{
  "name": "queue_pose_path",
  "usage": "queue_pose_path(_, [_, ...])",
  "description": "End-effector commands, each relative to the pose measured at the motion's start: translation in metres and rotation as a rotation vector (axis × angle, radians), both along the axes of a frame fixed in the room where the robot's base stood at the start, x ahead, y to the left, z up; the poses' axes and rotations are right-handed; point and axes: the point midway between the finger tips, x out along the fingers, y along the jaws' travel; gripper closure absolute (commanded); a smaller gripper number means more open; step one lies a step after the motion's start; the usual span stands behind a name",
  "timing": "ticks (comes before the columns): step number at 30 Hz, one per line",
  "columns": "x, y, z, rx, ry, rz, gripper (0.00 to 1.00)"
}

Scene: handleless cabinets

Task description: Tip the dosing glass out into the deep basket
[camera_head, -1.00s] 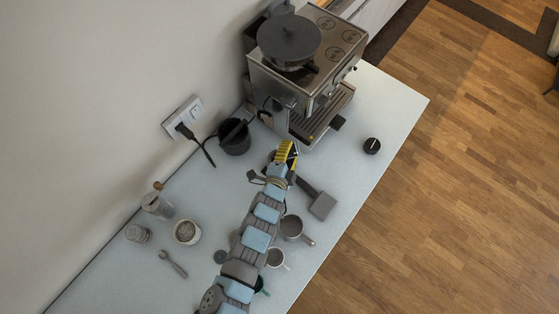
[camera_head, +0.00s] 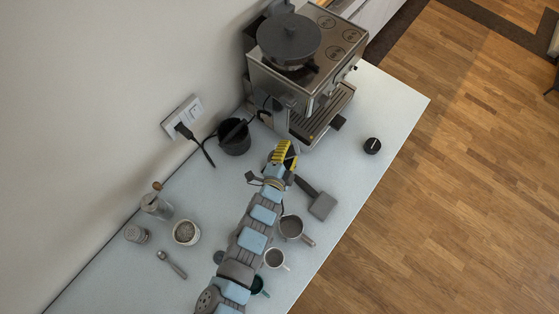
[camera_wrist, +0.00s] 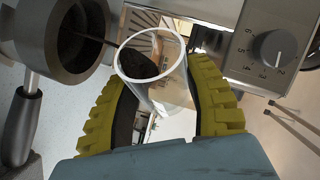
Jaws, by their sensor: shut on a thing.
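The clear dosing glass (camera_wrist: 168,88) is between my two yellow-ridged fingers in the wrist view. My gripper (camera_wrist: 163,108) is shut on it. The glass is tilted, with its round rim toward the upper left. A dark rounded shape shows at its mouth; I cannot tell whether it is inside or behind the glass. Left of the glass is a grey round holder (camera_wrist: 30,45) with a deep dark hollow and a black handle below, seemingly the deep basket. The rim is beside this hollow, apart from it. In the head view my gripper (camera_head: 284,155) is before the coffee machine; the glass is hidden there.
The coffee machine (camera_head: 305,70) stands close behind my gripper. A black tub (camera_head: 235,138) is to the left, by the wall. A grey square-headed tool (camera_head: 322,206), a small pan (camera_head: 291,227) and a white cup (camera_head: 274,258) lie right of my arm. The right counter edge is mostly clear.

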Motion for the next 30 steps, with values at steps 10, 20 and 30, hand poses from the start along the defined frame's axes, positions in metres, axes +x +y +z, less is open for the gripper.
queue_pose_path(10, [-0.0003,0.0009,0.0008,-0.031,-0.007,-0.001,0.88])
queue_pose_path(20, [-0.0004,0.0018,0.0015,-0.060,-0.011,-0.001,0.88])
queue_pose_path(30, [-0.0005,0.0031,0.0018,-0.089,-0.014,-0.001,0.88])
